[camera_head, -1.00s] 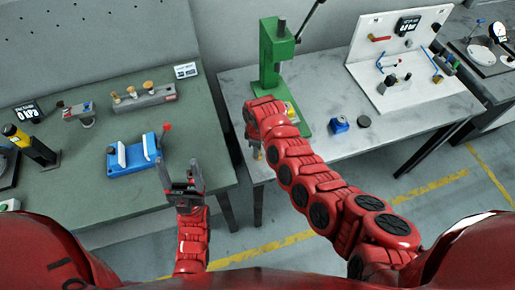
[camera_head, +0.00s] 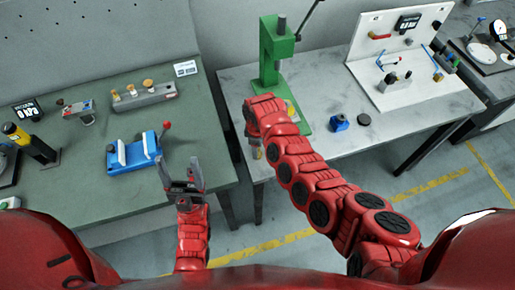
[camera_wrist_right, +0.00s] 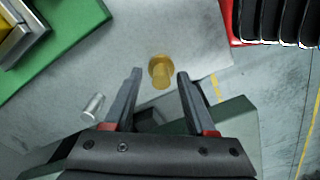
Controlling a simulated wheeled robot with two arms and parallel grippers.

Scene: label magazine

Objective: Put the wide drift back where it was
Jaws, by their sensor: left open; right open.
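A brass stepped cylinder (camera_wrist_right: 161,72), apparently the wide drift, stands on the grey bench, seen from above in the right wrist view. My right gripper (camera_wrist_right: 160,78) is open, with its two fingers to either side of the drift in that picture; I cannot tell whether they touch it. A grey block with brass-topped pieces (camera_head: 145,97) sits at the back of the green-topped bench. In the head view my right arm hides most of the grip area.
A small silver cylinder (camera_wrist_right: 92,106) lies left of the drift. A green press (camera_head: 276,60) stands behind my right arm. A blue vise (camera_head: 134,155) is near my left gripper.

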